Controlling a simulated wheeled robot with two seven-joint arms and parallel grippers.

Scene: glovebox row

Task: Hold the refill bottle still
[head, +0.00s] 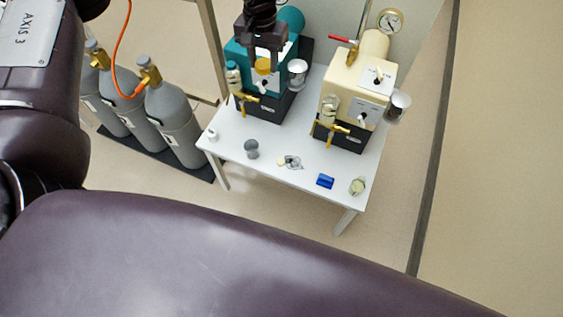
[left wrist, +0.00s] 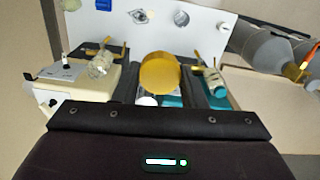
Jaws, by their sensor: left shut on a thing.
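My left gripper (head: 264,59) comes down from the top of the head view, over the teal machine (head: 288,77). It is shut on the refill bottle (head: 263,66), of which a round amber-gold part shows between the fingers. In the left wrist view the bottle (left wrist: 160,74) is a gold disc between the two dark fingers of the gripper (left wrist: 163,90). The rest of the bottle is hidden by the gripper and the viewing angle. I cannot tell whether the bottle touches the machine below. My right gripper is not in view.
The white table (head: 230,145) also carries a cream machine (head: 350,95) with a gauge. A grey cup (head: 251,148), a blue block (head: 325,181) and a small jar (head: 357,186) stand near its front edge. Grey gas cylinders (head: 172,120) stand at left.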

